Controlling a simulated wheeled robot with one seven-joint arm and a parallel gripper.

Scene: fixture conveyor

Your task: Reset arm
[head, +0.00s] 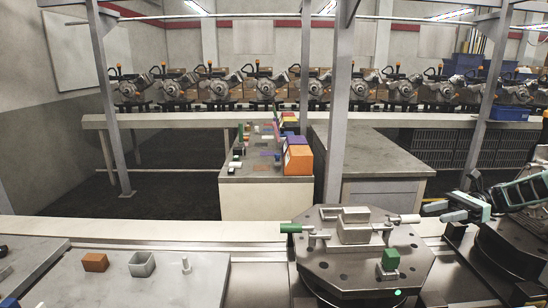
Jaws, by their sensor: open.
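My gripper (434,212) reaches in from the right edge in the head view, with dark links and pale teal fingers. It is open, and I see nothing between its fingers. It is to the right of a grey octagonal fixture plate (327,265), apart from the clamp on it. The plate carries a metal clamp block (354,228), a green handle (291,228) at the left and a whitish handle (405,219) at the right. A green block (391,259) stands at the plate's front right, above a lit green spot (398,292).
A grey table (205,285) at front left holds an orange-brown block (95,262), a grey open box (142,264) and a peg (186,265). Another dark fixture is partly under my arm. A bench (240,200) with small parts and coloured bins (298,160) stands behind.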

